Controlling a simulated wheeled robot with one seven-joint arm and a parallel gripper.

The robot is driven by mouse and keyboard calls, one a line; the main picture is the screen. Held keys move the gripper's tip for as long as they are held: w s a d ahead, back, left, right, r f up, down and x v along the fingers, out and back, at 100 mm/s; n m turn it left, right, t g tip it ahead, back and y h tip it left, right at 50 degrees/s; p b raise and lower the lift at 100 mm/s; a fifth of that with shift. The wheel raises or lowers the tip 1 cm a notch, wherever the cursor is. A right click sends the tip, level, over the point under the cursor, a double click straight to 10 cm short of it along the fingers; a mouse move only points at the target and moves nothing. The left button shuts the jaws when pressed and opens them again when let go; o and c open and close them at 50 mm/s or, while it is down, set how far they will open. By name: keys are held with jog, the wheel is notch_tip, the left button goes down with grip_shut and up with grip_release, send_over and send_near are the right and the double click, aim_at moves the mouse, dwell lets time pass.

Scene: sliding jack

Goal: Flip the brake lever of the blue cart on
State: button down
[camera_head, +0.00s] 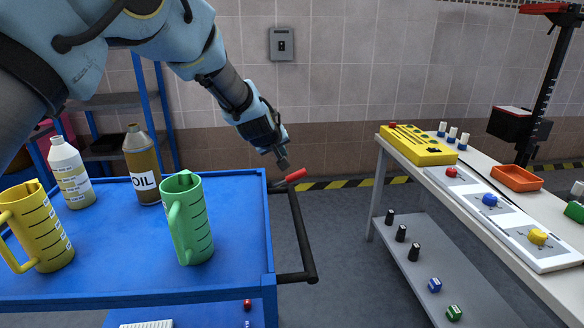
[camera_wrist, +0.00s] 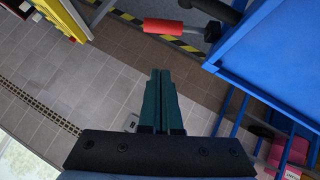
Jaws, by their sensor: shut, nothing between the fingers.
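The blue cart (camera_head: 110,255) stands at the left, with a dark push handle (camera_head: 304,240) on its right side. The brake lever has a red grip (camera_head: 296,175) and sits near the handle's far end, at the cart's far right corner. In the wrist view the lever's red grip (camera_wrist: 173,26) lies near the top, with a thin metal rod running right from it to a dark part. My gripper (camera_head: 283,160) is just above and beside the lever. In the wrist view my gripper (camera_wrist: 160,75) is shut and empty, its fingertips visibly apart from the red grip.
A yellow jug (camera_head: 38,228), a green jug (camera_head: 190,222), a white bottle (camera_head: 70,175) and an oil bottle (camera_head: 142,170) stand on the cart. A workbench (camera_head: 478,180) with colored switches is at the right. Floor between them is clear.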

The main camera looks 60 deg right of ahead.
jog(key=p, duration=0.1)
send_over(287, 181)
notch_tip(287, 181, down, 4)
jog(key=shift+s+d+f+p, duration=0.1)
jog(key=shift+s+f+p, duration=0.15)
jog(key=shift+f, duration=0.4)
jog(key=shift+s+d+f+p, duration=0.1)
jog(key=shift+s+f+p, duration=0.15)
jog(key=shift+f, duration=0.35)
jog(key=shift+s+d+f+p, duration=0.15)
jog(key=shift+s+f, duration=0.15)
jog(key=shift+f, duration=0.35)
jog(key=shift+a, duration=0.1)
